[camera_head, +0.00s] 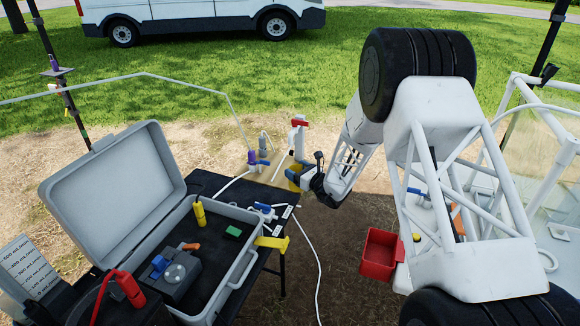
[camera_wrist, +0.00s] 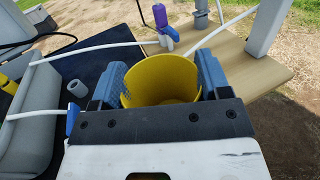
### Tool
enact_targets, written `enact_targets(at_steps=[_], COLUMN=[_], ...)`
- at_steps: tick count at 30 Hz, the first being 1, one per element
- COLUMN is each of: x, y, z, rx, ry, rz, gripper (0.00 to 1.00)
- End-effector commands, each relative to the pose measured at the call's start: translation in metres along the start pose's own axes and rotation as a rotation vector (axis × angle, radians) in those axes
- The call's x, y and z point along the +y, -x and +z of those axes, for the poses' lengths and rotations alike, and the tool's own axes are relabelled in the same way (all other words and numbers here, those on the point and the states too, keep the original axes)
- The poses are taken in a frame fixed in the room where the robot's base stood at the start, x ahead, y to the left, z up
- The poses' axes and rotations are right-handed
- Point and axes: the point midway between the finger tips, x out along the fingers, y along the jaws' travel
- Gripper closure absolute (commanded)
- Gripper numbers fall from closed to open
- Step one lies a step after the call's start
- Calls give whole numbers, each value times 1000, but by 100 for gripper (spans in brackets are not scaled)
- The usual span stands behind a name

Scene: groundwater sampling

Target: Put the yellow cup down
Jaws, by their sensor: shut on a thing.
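The yellow cup (camera_wrist: 160,80) is between the two blue fingers of my gripper (camera_wrist: 161,84) in the wrist view, and its open rim shows. My gripper is shut on it, with a finger against each side. In the head view my gripper (camera_head: 299,174) is at the right edge of the black table, and only a small part of the yellow cup (camera_head: 292,184) shows behind it. Whether the cup's base touches anything is hidden.
An open grey case (camera_head: 115,190) with tools stands on the black table (camera_head: 212,181). White hoses run close by. A red bin (camera_head: 378,255) stands at right.

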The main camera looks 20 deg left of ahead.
Motion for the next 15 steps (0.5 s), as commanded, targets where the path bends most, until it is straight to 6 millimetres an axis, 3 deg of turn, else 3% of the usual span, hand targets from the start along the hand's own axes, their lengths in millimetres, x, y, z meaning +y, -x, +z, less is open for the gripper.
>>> enact_targets(at_steps=[15], x=[-37], y=[-50], z=[-6], rx=[0], ry=[0], rz=[0], gripper=[56])
